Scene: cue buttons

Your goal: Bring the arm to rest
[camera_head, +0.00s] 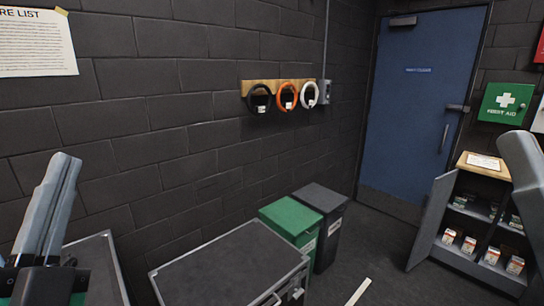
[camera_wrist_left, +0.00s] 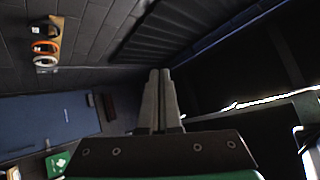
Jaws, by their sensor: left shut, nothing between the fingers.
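My left gripper (camera_head: 62,175) stands at the lower left of the head view, pointing up, with its grey fingers together. The left wrist view shows the same gripper (camera_wrist_left: 160,75) with its two fingers side by side, shut and empty. It is in the air in front of the dark block wall, touching nothing that I can see. A grey link of mine shows at the right edge of the head view; the right gripper itself is out of sight. No cue buttons show in either view.
Dark cases (camera_head: 235,265) stand low in front, beside a green bin (camera_head: 290,218) and a grey bin (camera_head: 328,225). Cable rolls (camera_head: 288,96) hang on the wall. A blue door (camera_head: 415,110) is at the back. An open cabinet (camera_head: 480,215) with small boxes stands right.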

